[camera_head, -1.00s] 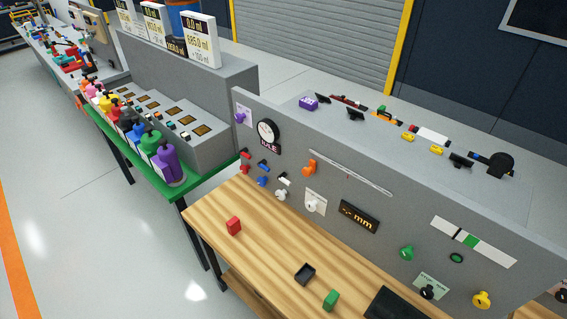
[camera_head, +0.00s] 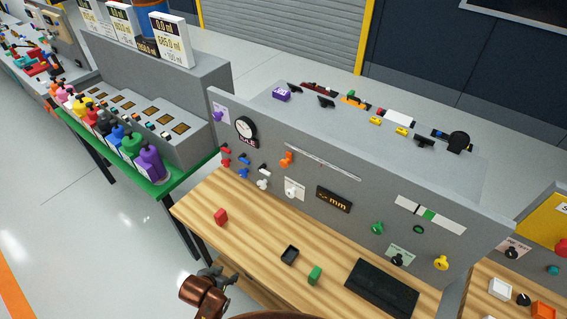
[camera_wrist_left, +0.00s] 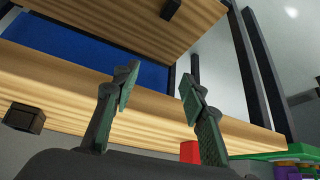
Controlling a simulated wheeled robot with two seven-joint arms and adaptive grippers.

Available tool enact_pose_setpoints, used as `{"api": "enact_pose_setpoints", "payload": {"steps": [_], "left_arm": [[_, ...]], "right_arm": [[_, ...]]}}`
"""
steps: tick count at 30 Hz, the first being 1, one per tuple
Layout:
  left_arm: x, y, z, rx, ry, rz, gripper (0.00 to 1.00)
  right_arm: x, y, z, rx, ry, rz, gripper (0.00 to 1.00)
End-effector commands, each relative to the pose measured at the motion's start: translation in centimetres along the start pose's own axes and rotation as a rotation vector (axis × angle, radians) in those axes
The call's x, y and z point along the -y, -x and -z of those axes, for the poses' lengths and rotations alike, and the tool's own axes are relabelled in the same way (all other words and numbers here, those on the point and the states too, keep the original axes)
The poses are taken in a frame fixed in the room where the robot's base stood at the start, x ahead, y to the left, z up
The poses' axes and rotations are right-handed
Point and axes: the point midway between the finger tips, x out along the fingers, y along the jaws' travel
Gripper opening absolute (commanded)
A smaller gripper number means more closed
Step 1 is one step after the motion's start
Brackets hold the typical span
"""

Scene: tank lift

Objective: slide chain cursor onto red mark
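An orange knob (camera_head: 286,159), which I take to be the chain cursor, sits on the grey upright panel just below the left end of a long thin pale rail (camera_head: 322,162). A red mark on the rail is too small to make out clearly. My left gripper (camera_head: 222,276) is low in front of the wooden table's front edge, well away from the knob. Its two fingers stand apart with nothing between them, as the left wrist view (camera_wrist_left: 157,92) shows. The knob and rail are not in the left wrist view. My right gripper is not in view.
Several coloured knobs and a "mm" display (camera_head: 334,200) are on the panel. A green table (camera_head: 190,178) stands left.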

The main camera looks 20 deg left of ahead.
Motion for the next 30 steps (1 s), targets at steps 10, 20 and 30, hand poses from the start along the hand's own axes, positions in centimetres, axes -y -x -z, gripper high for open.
{"api": "enact_pose_setpoints", "payload": {"steps": [10,20,30], "left_arm": [[-1.1,3.3,10.2,-0.219,-0.03,-0.04,0.4],[-4.7,7.0,28.7,-0.688,-0.079,-0.165,0.4],[-7.3,12.6,39.6,-0.999,-0.094,-0.27,0.4]], "right_arm": [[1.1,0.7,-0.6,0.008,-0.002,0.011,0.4],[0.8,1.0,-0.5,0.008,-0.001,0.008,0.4],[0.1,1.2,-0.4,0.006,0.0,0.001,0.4]]}}
